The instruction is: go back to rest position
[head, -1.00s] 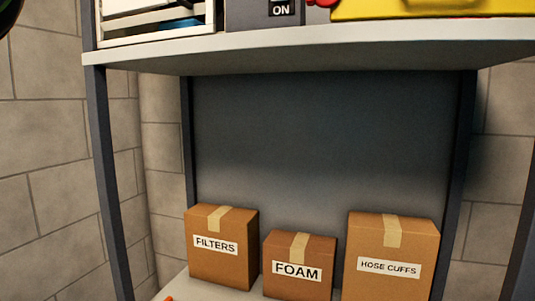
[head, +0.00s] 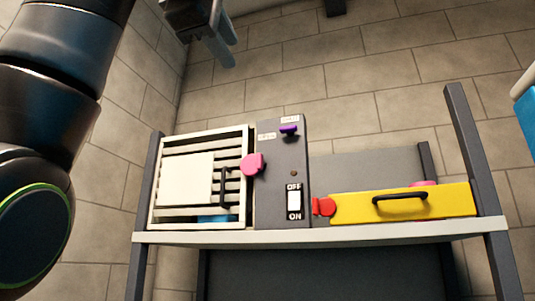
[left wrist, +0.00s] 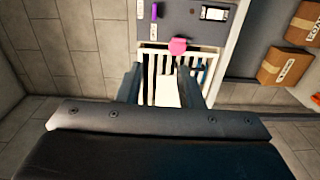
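My left gripper (head: 222,42) is at the top left in the head view, above the shelf unit and apart from it. In the left wrist view its two dark fingers (left wrist: 162,84) stand apart with nothing held between them. Beyond them is the white slatted grille (head: 200,222), which also shows in the left wrist view (left wrist: 150,62). My left arm fills the left side of the head view. My right gripper is not in view.
The upper shelf (head: 300,234) carries the grille, a grey switch panel (head: 272,190) with pink and purple knobs, and a yellow handled box (head: 430,204). Labelled cardboard boxes (left wrist: 285,65) show in the left wrist view. A white-and-blue object (head: 527,110) is cut off at right.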

